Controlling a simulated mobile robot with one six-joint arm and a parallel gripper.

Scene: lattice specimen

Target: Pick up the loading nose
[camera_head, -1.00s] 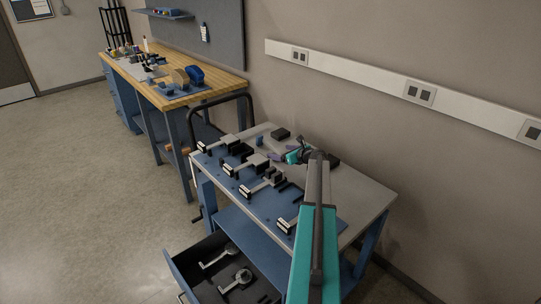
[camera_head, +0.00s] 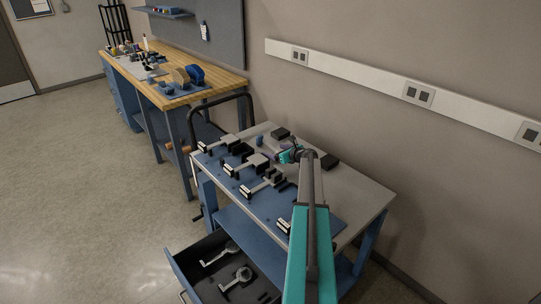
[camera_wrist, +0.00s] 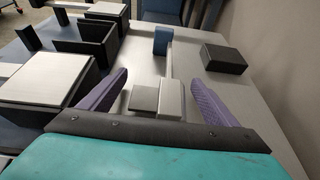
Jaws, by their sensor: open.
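A small grey metal piece (camera_wrist: 145,97), a flat block beside a brighter silver bar, lies on the grey tabletop in the wrist view. It looks like the loading nose, though I cannot be certain. My gripper (camera_wrist: 158,78) is open, with one purple finger to the left of this piece and the other to its right, both apart from it. In the head view my gripper (camera_head: 284,155) is low over the cart top (camera_head: 345,183), and the small piece is not clear there.
A blue block (camera_wrist: 161,40) and a black block (camera_wrist: 224,58) stand beyond my fingers. Black-and-silver fixtures (camera_wrist: 60,75) crowd the left on a blue mat. An open drawer (camera_head: 183,277) with gauges juts out below the cart. Bare tabletop lies to the right.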

